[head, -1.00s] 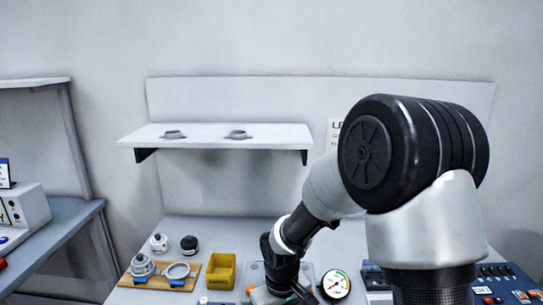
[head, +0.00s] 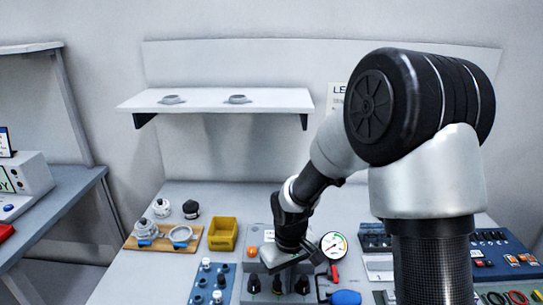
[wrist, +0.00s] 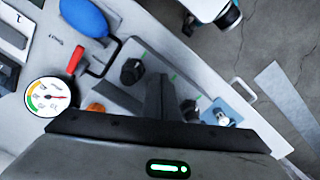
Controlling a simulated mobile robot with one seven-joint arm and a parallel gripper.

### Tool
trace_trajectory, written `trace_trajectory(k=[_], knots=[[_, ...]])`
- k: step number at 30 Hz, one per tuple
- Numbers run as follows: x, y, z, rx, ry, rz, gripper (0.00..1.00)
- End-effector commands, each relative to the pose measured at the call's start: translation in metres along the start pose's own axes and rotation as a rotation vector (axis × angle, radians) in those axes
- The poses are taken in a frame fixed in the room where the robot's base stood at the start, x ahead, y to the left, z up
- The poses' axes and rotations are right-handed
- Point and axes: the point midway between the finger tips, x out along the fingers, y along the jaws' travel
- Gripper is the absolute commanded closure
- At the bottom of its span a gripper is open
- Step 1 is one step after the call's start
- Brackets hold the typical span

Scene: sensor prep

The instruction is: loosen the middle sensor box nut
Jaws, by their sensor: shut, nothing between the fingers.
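The grey sensor box stands at the front middle of the bench, with a row of three black nuts on it in the head view. The middle nut (head: 277,285) stands between the left nut (head: 253,284) and the right nut (head: 302,285). My gripper (head: 276,268) is shut and empty, pointing down over the row close to the middle nut. I cannot tell whether it touches. In the wrist view, my shut fingers (wrist: 160,92) cover the middle nut, with one black nut (wrist: 132,71) to the left and another (wrist: 189,108) to the right.
A pressure gauge (head: 334,245) with a red handle (head: 333,273) and a blue bulb (head: 346,297) are close on the right. A blue plate (head: 200,292) with pegs, a yellow bin (head: 223,234) and a wooden board (head: 187,246) are left. A control panel (head: 505,262) is far right.

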Motion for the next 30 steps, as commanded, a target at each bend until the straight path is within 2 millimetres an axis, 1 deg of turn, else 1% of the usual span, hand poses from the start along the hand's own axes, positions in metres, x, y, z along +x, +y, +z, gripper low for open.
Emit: trace_trajectory(k=[1, 16, 26, 30], knots=[[-0.0013, 0.0012, -0.0033, 0.000, 0.008, 0.001, 1.00], [-0.0013, 0.0029, -0.0053, -0.001, 0.011, 0.000, 1.00], [-0.0018, 0.0064, 0.0028, 0.000, 0.008, 0.000, 1.00], [-0.0102, 0.0064, 0.0038, 0.000, 0.006, 0.000, 1.00]])
